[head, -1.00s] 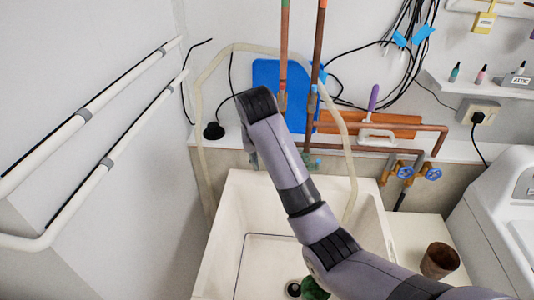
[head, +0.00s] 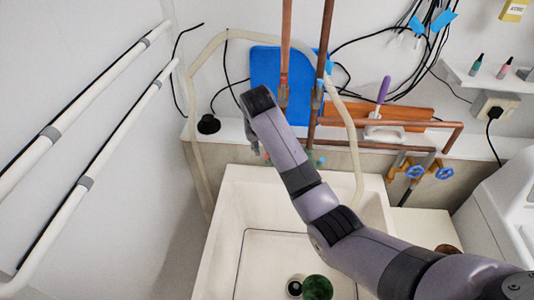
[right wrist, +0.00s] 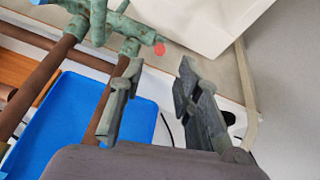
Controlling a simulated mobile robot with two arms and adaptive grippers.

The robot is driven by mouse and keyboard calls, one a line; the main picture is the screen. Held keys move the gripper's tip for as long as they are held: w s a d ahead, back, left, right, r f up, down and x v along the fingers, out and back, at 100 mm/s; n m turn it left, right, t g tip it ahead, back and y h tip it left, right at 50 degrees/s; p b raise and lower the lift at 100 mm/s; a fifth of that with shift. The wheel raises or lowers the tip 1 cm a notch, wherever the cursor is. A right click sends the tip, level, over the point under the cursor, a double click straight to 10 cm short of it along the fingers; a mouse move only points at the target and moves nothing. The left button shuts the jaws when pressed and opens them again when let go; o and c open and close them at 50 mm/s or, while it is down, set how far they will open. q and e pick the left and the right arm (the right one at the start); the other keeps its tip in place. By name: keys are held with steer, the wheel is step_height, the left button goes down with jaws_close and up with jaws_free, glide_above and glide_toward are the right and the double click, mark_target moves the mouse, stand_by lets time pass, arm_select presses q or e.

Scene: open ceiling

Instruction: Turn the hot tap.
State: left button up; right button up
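A greenish, weathered pipe fitting with the taps (right wrist: 99,24) shows at the top left of the right wrist view. A stub with a red round end (right wrist: 159,49) sticks out from it towards the space ahead of my fingers. In the head view a small greenish part of the fitting (head: 318,161) shows behind my arm, above the sink's back edge. My right gripper (right wrist: 160,72) is open and empty, its two fingers apart, close to the red end but not seen touching it. In the head view its fingers are mostly hidden by my wrist. My left gripper is out of view.
A white sink (head: 262,222) lies below my right arm, with a green round object (head: 317,287) in it. Copper pipes (head: 285,45) rise before a blue board (head: 263,72). Blue-handled valves (head: 444,173) are at right. A pale hose (head: 192,120) loops at left.

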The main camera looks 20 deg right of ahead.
mark_target(267, 160)
steer(key=p+x, duration=0.1)
steer(key=x, duration=0.7)
steer(key=shift+w+d+f, duration=0.1)
steer(key=shift+w+f, duration=0.1)
steer(key=shift+w, duration=0.05)
steer(key=shift+w+d+f, duration=0.1)
steer(key=shift+w+f, duration=0.1)
steer(key=shift+f, duration=0.45)
steer(key=shift+w+f+p, duration=0.15)
steer(key=shift+f+p, duration=0.15)
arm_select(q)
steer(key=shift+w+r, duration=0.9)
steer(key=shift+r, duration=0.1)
arm_select(e)
jaws_close()
